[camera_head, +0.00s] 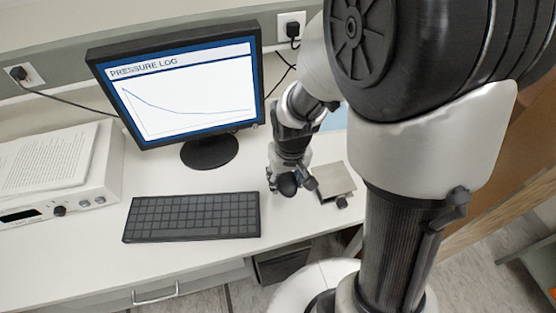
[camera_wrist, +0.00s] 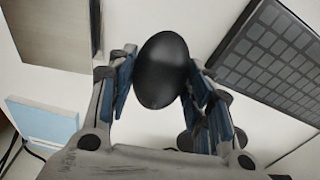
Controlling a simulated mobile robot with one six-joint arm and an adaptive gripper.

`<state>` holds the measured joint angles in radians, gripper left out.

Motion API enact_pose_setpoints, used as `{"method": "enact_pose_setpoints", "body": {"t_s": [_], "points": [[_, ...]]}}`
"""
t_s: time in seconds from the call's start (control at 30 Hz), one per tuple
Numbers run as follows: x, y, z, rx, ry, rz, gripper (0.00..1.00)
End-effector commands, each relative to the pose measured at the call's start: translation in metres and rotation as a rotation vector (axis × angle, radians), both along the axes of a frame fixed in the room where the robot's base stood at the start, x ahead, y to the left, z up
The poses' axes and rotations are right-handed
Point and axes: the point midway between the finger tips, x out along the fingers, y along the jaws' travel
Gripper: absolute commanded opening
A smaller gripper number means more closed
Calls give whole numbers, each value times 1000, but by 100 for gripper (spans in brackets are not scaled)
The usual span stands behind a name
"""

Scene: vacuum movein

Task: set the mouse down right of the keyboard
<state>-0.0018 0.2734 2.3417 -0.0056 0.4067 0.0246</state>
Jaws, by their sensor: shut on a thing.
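The black mouse (camera_wrist: 162,70) is a smooth dark oval between the two fingers of my gripper (camera_wrist: 158,82) in the wrist view. My gripper is shut on it. In the head view my gripper (camera_head: 289,184) holds the mouse (camera_head: 287,186) just right of the keyboard. The dark grey keyboard (camera_head: 192,216) lies flat on the white desk (camera_head: 90,262). It also shows at the upper right of the wrist view (camera_wrist: 268,58). I cannot tell whether the mouse touches the desk.
A monitor (camera_head: 185,90) on a round stand (camera_head: 209,151) stands behind the keyboard. A grey flat box (camera_head: 334,179) with a dark knob lies right of my gripper. A white instrument (camera_head: 95,195) with papers on top stands at the left.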

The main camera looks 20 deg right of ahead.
Motion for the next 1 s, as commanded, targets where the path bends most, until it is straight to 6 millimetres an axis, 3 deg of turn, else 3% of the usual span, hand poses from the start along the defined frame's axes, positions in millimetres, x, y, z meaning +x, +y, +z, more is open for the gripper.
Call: {"method": "enact_pose_setpoints", "body": {"t_s": [0.27,0.5,0.87,0.9,1.0], "points": [[0,0,-24,0,1,0,22],[0,0,-57,0,1,0,22],[1,0,-59,0,-2,0,22],[1,0,-60,0,-1,0,47],[1,0,-59,0,-1,0,54]]}}
